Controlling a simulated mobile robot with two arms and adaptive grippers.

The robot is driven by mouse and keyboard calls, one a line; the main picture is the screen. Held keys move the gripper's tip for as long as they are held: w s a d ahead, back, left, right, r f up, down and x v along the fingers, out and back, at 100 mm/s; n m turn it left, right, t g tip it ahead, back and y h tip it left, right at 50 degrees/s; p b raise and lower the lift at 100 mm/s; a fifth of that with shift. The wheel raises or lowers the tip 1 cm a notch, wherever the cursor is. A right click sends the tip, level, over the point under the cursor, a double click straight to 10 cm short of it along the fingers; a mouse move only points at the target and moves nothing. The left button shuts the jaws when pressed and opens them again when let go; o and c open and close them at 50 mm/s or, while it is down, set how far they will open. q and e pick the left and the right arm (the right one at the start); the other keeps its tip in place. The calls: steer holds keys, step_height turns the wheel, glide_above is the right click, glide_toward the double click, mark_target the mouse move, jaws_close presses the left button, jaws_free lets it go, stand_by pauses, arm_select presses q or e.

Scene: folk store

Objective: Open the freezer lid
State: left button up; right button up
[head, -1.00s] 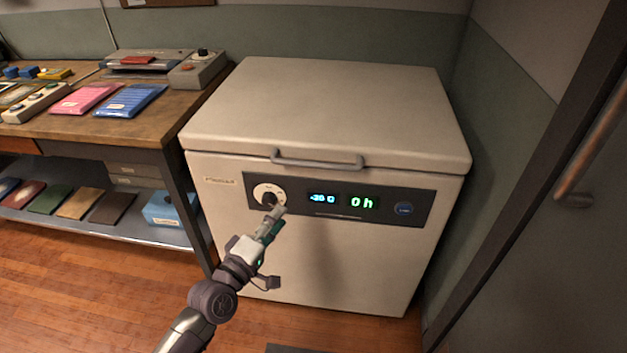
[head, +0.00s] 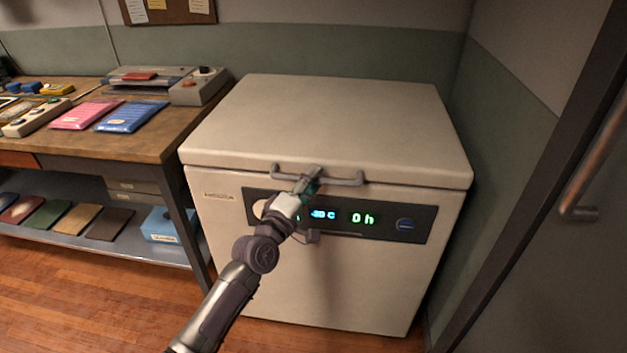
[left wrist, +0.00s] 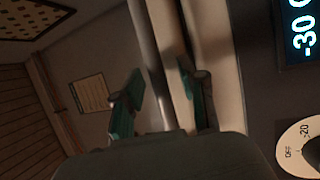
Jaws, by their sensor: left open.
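The freezer (head: 320,270) is a white chest type with its lid (head: 335,120) closed. A grey bar handle (head: 347,182) runs along the lid's front edge. My left gripper (head: 312,178) is at the middle of this handle, reaching from the front left. In the left wrist view, my left gripper (left wrist: 163,95) has its two green-padded fingers apart. The grey handle bar (left wrist: 150,50) appears between them there; I cannot tell whether either finger touches it. My right gripper is not in view.
The control panel (head: 425,222) is below the handle; my arm partly covers its dial, which shows in the left wrist view (left wrist: 302,145). A wooden workbench (head: 150,145) stands at the left. A dark door (head: 560,270) with a bar handle is at the right.

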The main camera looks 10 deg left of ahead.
arm_select(q)
steer(key=shift+w+d+r, duration=0.1)
steer(key=shift+w+d, duration=0.05)
steer(key=shift+w, duration=0.15)
jaws_close()
